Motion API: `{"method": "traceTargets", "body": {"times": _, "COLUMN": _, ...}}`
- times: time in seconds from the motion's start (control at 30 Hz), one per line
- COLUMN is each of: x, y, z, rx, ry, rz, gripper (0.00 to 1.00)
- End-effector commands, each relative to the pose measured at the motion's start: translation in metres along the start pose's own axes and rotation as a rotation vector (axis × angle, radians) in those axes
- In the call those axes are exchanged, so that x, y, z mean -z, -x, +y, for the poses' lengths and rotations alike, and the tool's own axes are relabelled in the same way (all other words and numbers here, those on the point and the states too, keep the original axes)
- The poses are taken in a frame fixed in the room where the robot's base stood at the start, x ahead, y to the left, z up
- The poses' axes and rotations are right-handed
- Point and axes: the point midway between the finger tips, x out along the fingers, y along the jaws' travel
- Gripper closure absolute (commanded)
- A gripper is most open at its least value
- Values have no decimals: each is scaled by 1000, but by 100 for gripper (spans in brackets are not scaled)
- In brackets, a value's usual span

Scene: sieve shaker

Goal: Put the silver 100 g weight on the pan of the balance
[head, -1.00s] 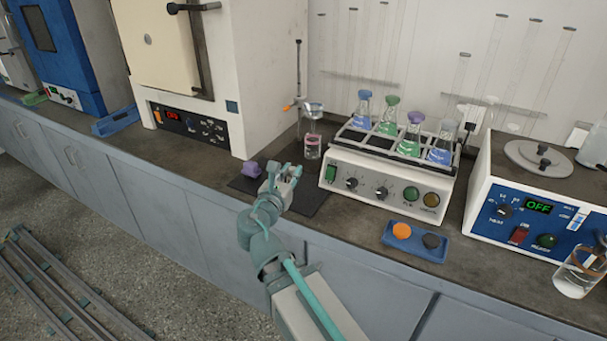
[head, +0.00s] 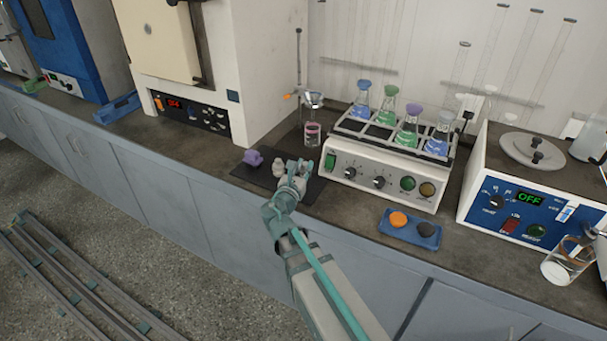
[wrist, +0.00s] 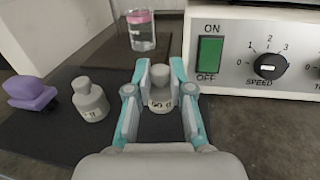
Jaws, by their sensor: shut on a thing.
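A silver-grey weight (wrist: 161,94) stands upright between the fingers of my gripper (wrist: 160,88) in the wrist view. Its label is partly hidden; the end of it seems to read "00 g". My gripper (head: 294,172) is shut on this weight over the dark mat (head: 313,189); I cannot tell whether the weight touches the mat. A second silver-grey weight (wrist: 90,99) stands on the mat to the left, also in the head view (head: 279,167). I cannot make out a balance or its pan in either view.
A purple object (head: 253,158) sits at the mat's left. A beaker with a pink band (head: 312,133) stands behind. The white flask shaker (head: 385,174) is close on the right, with a blue tray (head: 411,230) in front of it. The white oven (head: 185,66) stands at the back left.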

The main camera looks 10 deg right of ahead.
Motion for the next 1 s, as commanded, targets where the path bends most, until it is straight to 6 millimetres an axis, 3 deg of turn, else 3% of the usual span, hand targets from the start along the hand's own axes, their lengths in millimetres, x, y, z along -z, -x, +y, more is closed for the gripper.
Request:
{"method": "traceTargets", "body": {"times": 0.2, "x": 22, "y": 1, "z": 0, "rx": 1, "ry": 2, "rz": 1, "gripper": 100}}
{"method": "traceTargets", "body": {"times": 0.7, "x": 30, "y": 1, "z": 0, "rx": 1, "ry": 1, "rz": 0, "gripper": 100}}
{"method": "traceTargets", "body": {"times": 0.73, "x": 29, "y": 1, "z": 0, "rx": 1, "ry": 1, "rz": 0, "gripper": 76}}
{"method": "traceTargets", "body": {"times": 0.8, "x": 28, "y": 1, "z": 0, "rx": 1, "ry": 1, "rz": 0, "gripper": 64}}
{"method": "traceTargets", "body": {"times": 0.87, "x": 28, "y": 1, "z": 0, "rx": 1, "ry": 1, "rz": 0, "gripper": 54}}
{"method": "traceTargets", "body": {"times": 1.0, "x": 28, "y": 1, "z": 0, "rx": 1, "ry": 1, "rz": 0, "gripper": 54}}
